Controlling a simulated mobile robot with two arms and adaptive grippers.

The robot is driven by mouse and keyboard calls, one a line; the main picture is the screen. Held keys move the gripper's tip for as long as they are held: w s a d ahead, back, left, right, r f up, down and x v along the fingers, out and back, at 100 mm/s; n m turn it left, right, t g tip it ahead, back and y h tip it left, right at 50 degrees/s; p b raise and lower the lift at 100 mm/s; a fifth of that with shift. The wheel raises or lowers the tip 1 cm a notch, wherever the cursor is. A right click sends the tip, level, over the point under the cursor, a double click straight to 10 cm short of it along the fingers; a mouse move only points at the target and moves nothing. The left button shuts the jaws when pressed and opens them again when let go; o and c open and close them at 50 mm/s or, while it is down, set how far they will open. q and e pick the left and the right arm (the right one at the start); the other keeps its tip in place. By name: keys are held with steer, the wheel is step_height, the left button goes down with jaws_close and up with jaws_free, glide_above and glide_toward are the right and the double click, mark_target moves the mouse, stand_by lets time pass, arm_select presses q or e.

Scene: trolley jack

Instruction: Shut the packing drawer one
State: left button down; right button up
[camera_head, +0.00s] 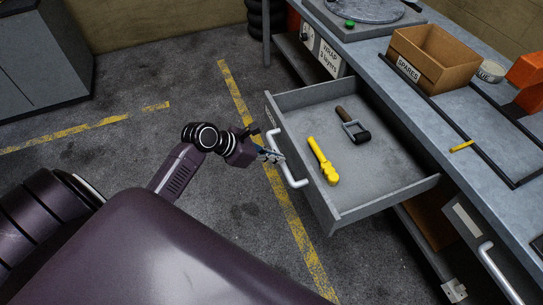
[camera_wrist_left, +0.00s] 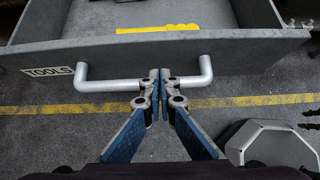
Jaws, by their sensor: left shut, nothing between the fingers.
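A grey drawer stands pulled out from under the bench in the head view; its front panel (camera_head: 300,165) carries a silver bar handle (camera_head: 286,165). In the left wrist view the front (camera_wrist_left: 240,55) bears a TOOLS label (camera_wrist_left: 48,71), and the handle (camera_wrist_left: 110,84) runs across the picture. My left gripper (camera_head: 274,156) is at the handle, its fingertips (camera_wrist_left: 160,82) together with nothing between them. They overlap the bar in the wrist view; I cannot tell whether they touch it. My right gripper is out of view.
The bench top (camera_head: 400,75) holds a cardboard SPARES box (camera_head: 436,58) and a black frame. Another drawer front with a silver handle (camera_head: 500,272) is at the lower right. A grey cabinet (camera_head: 40,60) stands at the upper left. The floor left of the drawer is clear.

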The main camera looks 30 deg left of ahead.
mark_target(296, 163)
arm_select(q)
steer(key=x, duration=0.4)
steer(key=shift+w+d+f, duration=0.1)
steer(key=shift+w+d, duration=0.05)
steer(key=shift+w+d+f, duration=0.2)
steer(key=shift+w+f, duration=0.1)
steer(key=shift+f, duration=0.1)
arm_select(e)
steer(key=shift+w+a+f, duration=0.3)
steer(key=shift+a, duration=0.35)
